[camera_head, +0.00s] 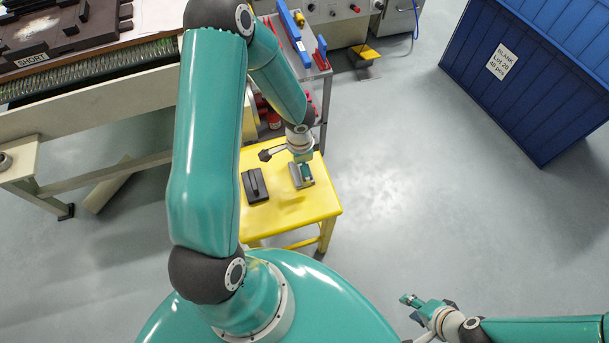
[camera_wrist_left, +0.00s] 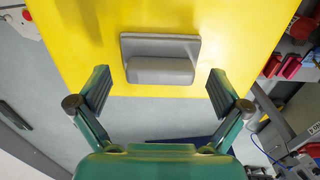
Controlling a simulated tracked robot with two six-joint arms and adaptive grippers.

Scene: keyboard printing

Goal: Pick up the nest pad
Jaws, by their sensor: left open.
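A grey pad with a raised bar handle (camera_wrist_left: 160,70) lies on the yellow stool in the left wrist view; I take it as the nest pad. It also shows in the head view (camera_head: 296,181), partly covered by my left gripper. My left gripper (camera_wrist_left: 160,76) is open, with one finger on each side of the pad and gaps between. In the head view, my left gripper (camera_head: 304,168) is over the pad's right part. My right gripper (camera_head: 414,302) is away at the lower right, over the floor; its finger opening is unclear.
A dark pad with a bar handle (camera_head: 254,186) lies left of the grey one on the yellow stool (camera_head: 290,215). A workbench (camera_head: 110,105) stands at left, a shelf cart (camera_head: 318,60) behind the stool. A blue bin (camera_head: 550,70) stands far right. Floor between is clear.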

